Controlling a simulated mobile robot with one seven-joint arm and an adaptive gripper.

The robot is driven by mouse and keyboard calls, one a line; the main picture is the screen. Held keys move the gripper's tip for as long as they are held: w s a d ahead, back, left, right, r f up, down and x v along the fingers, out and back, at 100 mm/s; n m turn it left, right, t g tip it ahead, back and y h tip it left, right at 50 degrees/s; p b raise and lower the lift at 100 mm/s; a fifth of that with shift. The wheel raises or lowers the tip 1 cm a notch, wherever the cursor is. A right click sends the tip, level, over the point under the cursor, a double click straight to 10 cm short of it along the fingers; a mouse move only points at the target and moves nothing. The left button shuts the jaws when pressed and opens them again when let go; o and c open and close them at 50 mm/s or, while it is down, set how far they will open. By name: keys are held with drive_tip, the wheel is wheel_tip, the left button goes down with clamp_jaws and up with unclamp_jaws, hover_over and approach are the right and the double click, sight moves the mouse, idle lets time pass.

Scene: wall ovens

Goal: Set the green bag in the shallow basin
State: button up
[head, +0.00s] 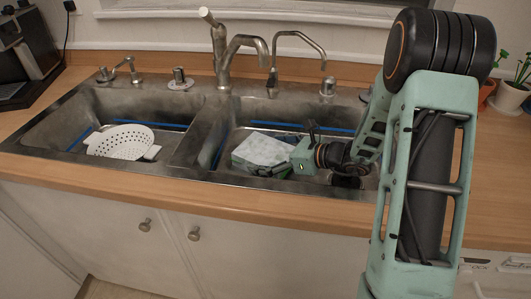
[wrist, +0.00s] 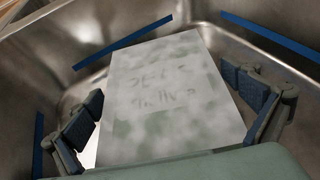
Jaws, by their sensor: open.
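The green bag (head: 262,151) is a boxy packet with a pale, whitish top and green sides. It is in the right basin (head: 318,138) of the double sink, near its front left. In the wrist view the bag (wrist: 170,85) shows its blurred pale face with faint lettering. My gripper (wrist: 166,100) is open, with one finger on each side of the bag; I cannot tell whether they touch it. In the head view my gripper (head: 300,158) reaches in from the right, and its fingers are mostly hidden. The left basin (head: 62,132) is also in view.
A white colander (head: 120,140) lies in the left basin. A divider (head: 200,135) separates the basins. A tall faucet (head: 222,55) and smaller fixtures stand behind them. A coffee machine (head: 25,50) is at far left, and potted plants (head: 512,95) at far right.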

drive_tip(key=p+v, duration=0.1)
drive_tip(key=v, duration=1.1)
